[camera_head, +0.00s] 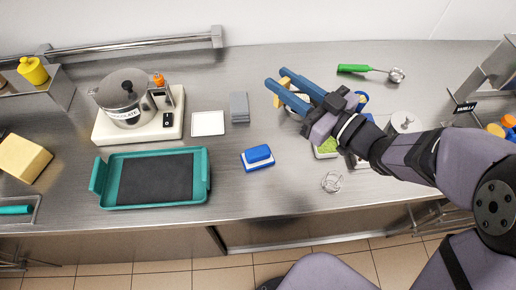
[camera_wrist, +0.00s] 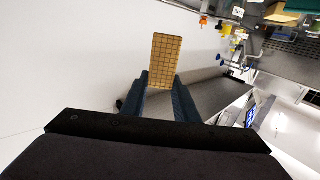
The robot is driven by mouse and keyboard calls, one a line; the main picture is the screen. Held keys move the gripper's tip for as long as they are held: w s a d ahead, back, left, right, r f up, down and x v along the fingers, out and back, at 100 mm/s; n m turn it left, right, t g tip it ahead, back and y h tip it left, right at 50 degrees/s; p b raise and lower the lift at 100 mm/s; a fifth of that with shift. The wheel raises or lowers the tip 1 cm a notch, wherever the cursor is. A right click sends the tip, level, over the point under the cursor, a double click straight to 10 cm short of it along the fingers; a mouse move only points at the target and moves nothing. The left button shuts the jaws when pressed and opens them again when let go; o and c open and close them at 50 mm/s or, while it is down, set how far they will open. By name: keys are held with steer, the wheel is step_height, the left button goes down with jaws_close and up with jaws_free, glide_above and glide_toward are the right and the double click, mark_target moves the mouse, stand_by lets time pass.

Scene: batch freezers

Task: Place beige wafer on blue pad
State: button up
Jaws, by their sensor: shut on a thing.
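My gripper (camera_head: 277,80) is shut on the beige wafer (camera_wrist: 165,60) and holds it above the counter, right of the grey stack. In the wrist view the wafer is a flat rectangle with a grid pattern, sticking out beyond the blue fingers (camera_wrist: 172,98). In the head view only small beige parts of the wafer (camera_head: 284,73) show around the fingers. A blue item (camera_head: 258,154) with a white layer, the only pad-like blue thing I see, lies on the counter in front of and left of my gripper, apart from it.
A teal tray (camera_head: 205,185) with a dark mat lies at the front left. A white square (camera_head: 208,123) and a grey stack (camera_head: 239,107) lie behind the blue item. Containers partly hide under my arm.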

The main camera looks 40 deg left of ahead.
steer(key=n+g, duration=0.1)
steer(key=g, duration=0.1)
glide_above(259, 152)
steer(key=shift+f, duration=2.7)
steer(key=shift+f, duration=0.1)
step_height(259, 152, down, 6)
steer(key=shift+p, duration=0.4)
steer(key=shift+f, duration=0.1)
steer(key=shift+f+p, duration=0.3)
steer(key=shift+f, duration=1.5)
